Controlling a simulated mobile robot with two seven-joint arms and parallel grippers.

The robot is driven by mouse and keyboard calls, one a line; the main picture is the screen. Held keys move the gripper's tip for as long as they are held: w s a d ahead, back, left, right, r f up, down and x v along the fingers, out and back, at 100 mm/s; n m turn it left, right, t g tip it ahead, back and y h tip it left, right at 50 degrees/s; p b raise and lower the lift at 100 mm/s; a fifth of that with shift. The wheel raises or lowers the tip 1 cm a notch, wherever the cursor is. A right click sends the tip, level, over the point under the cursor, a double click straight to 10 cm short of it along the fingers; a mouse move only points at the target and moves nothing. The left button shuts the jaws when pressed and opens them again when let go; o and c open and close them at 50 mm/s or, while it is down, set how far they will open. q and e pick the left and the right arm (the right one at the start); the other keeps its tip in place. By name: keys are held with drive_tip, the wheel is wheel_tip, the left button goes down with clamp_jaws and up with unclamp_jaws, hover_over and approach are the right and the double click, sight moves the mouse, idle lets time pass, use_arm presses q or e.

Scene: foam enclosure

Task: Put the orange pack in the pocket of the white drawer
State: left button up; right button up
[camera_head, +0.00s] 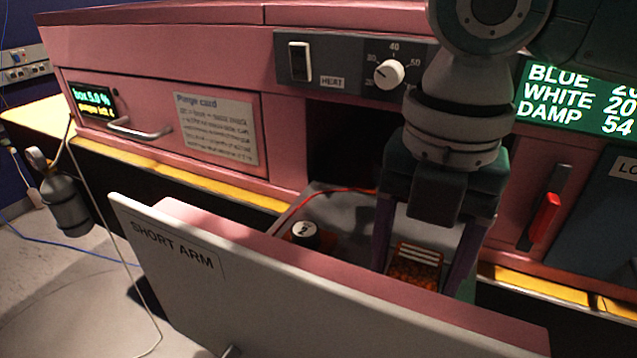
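The white drawer (170,268) is pulled out, its front panel marked SHORT ARM facing me. The orange pack (415,266), with a dark and pale striped top, shows over the front panel inside the drawer area; its lower part is hidden. My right gripper (418,275) points down there, one finger on each side of the pack. Its fingertips are partly hidden by the panel, and I cannot tell whether they press on the pack. The drawer's pocket cannot be made out. My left gripper is not in view.
A small dark item with a white numbered cap (304,231) sits in the drawer, left of the gripper. A red cable (335,190) runs behind it. The pink cabinet (285,40) with a heat dial (389,74) stands behind. A red handle (544,217) is at right.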

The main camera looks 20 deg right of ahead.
sight(415, 270)
drive_tip(key=shift+o, duration=1.2)
drive_tip(key=shift+r, duration=0.1)
wheel_tip(415, 270, up, 12)
drive_tip(key=p, duration=0.1)
drive_tip(key=shift+p, duration=0.3)
